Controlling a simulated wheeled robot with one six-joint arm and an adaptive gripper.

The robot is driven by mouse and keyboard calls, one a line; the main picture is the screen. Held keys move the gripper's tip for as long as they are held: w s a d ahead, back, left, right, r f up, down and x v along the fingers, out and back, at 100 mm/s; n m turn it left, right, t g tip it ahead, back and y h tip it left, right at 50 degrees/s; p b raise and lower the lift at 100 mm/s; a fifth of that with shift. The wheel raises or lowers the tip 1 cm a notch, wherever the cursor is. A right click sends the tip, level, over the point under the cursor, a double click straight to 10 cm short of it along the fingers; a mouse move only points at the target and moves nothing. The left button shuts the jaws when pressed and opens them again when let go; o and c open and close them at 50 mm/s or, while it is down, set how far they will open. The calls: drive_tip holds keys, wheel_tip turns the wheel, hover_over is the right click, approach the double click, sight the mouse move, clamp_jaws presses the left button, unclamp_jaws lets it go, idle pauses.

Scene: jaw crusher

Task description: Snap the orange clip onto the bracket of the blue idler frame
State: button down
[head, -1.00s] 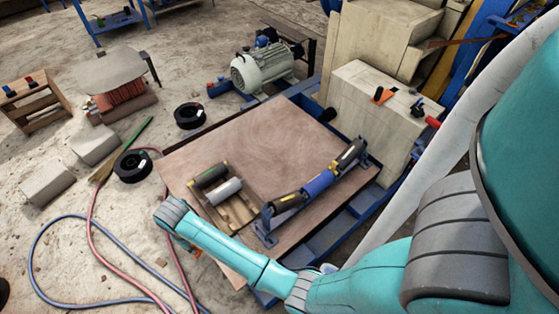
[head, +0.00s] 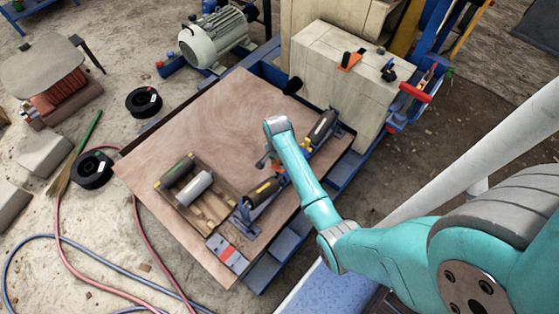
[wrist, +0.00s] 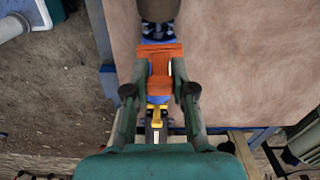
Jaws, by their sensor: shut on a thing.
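The orange clip (wrist: 161,68) is between the fingertips of my gripper (wrist: 161,80) in the wrist view, and my gripper is shut on it. The blue idler frame (head: 243,222) lies across the right part of the wooden board, with dark rollers along it. In the head view my gripper (head: 267,163) is over or beside the frame's middle, partly hidden by my wrist. In the wrist view a yellow part (wrist: 157,117) and some blue show just below the clip. I cannot tell whether the clip touches the bracket.
A wooden tray (head: 222,190) with rollers is left of the frame on the board (head: 240,105). A red-and-grey block (head: 227,252) lies at the board's near edge. A pale block (head: 335,85) with small tools stands behind. Free board lies behind the tray.

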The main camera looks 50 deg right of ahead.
drive_tip(key=shift+s+d+f+m, duration=0.2)
drive_tip(key=shift+s+d+m, duration=0.05)
drive_tip(key=shift+d+m, duration=0.2)
drive_tip(key=shift+a+f, duration=0.1)
drive_tip(key=shift+a, duration=0.1)
drive_tip(key=shift+f, duration=2.75)
drive_tip(key=shift+f, duration=1.5)
drive_tip(key=c, duration=0.9)
unclamp_jaws()
wheel_tip(320, 180, up, 12)
drive_tip(key=shift+f, duration=0.1)
